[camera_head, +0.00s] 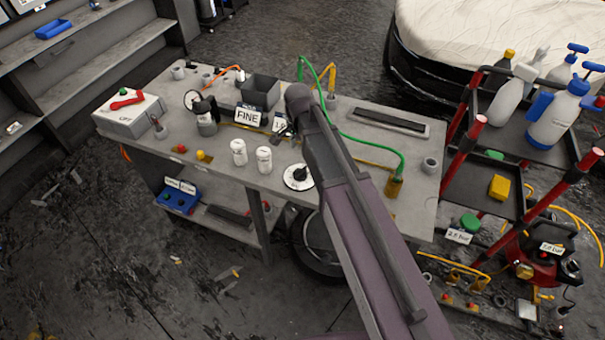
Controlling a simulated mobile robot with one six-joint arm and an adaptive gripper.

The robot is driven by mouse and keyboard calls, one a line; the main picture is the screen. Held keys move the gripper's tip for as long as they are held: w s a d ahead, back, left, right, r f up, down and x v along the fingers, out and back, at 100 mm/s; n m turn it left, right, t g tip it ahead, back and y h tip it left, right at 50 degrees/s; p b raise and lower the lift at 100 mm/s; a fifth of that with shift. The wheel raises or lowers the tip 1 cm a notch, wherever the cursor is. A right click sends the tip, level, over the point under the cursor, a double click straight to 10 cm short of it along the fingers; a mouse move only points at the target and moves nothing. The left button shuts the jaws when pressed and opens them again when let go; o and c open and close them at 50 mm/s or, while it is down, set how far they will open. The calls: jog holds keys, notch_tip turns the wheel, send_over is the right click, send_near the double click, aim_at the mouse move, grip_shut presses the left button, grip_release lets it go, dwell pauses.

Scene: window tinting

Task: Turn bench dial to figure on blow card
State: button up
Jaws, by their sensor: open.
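The bench dial (298,177) is a white round plate with a black knob near the front edge of the grey bench (345,183). The knob's pointer leans toward the upper right, but the scale marks are too small to read. A white card reading FINE (248,117) stands behind it, toward the bench's middle. A second small card (280,125) stands beside that one, partly covered by a dark object and my arm; its figure is not fully readable. My arm crosses over the bench just right of the dial. I cannot make out my gripper; its fingers do not show clearly.
Two white canisters (239,152) stand left of the dial. A pressure gauge unit (206,112) and a grey switch box (130,112) with a red lever stand farther left. A green hose (350,136) runs along the right side. A red-posted cart (520,185) stands right of the bench.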

aim_at(300, 171)
jog(key=shift+f+b, duration=5.5)
jog(key=shift+f, duration=0.3)
jog(key=shift+c, duration=0.2)
grip_shut()
jog(key=shift+d, duration=0.35)
jog(key=shift+s+a, duration=0.1)
jog(key=shift+a, duration=0.1)
